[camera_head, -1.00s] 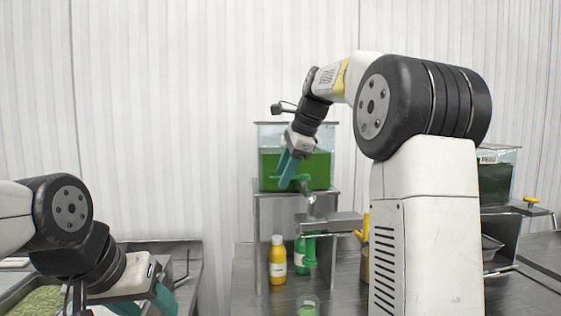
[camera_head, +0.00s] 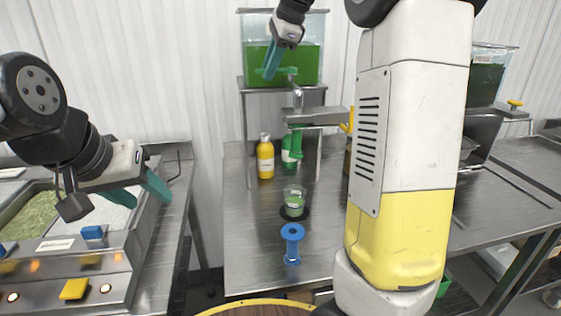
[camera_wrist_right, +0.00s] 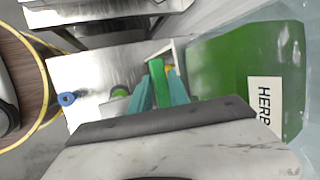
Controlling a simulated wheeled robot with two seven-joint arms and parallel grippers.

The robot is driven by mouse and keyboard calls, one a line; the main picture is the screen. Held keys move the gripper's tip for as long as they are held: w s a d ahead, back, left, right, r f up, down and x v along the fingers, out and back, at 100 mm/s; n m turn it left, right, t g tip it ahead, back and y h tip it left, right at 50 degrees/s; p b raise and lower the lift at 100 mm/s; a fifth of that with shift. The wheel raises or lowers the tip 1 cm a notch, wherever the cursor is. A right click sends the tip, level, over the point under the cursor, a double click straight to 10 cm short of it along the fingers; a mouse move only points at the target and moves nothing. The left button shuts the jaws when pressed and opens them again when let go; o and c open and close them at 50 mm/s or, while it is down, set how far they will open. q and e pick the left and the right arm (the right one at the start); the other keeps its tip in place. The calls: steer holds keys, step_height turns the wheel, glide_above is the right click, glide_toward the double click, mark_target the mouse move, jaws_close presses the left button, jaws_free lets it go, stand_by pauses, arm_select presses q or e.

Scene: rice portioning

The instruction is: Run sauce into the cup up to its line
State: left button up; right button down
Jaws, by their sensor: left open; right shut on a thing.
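The clear cup (camera_head: 294,208) stands upright on the steel table below the tap, with green sauce in it; I cannot make out its line or the exact level. The tank of green sauce (camera_head: 310,66) sits on a metal stand behind it. My right gripper (camera_head: 268,64) is shut on the green tap lever (camera_head: 287,72); the right wrist view shows the lever (camera_wrist_right: 162,82) between its teal fingers (camera_wrist_right: 165,90). Whether sauce is flowing is too small to tell. My left gripper (camera_head: 146,190) is open and empty above the left counter.
A yellow bottle (camera_head: 265,160) and a green bottle (camera_head: 290,152) stand behind the cup. A blue spool-shaped piece (camera_head: 292,245) is in front of it. A second tank (camera_head: 488,78) stands at the right. My right arm hides part of the table.

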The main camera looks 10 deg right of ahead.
steer(key=shift+s+d+n+g+y, duration=0.1)
steer(key=shift+s+n+g+y, duration=0.25)
steer(key=shift+n, duration=0.35)
steer(key=shift+s+n+g+y, duration=0.15)
steer(key=shift+s+n, duration=0.25)
steer(key=shift+n, duration=0.3)
steer(key=shift+w+m+t+h, duration=0.3)
steer(key=shift+w+m+t, duration=0.15)
steer(key=shift+m, duration=0.55)
steer(key=shift+w+m, duration=0.4)
steer(key=shift+m, duration=0.2)
steer(key=c, duration=1.2)
jaws_free()
steer(key=shift+o, duration=0.2)
steer(key=shift+h, duration=0.3)
steer(key=shift+r, duration=3.5)
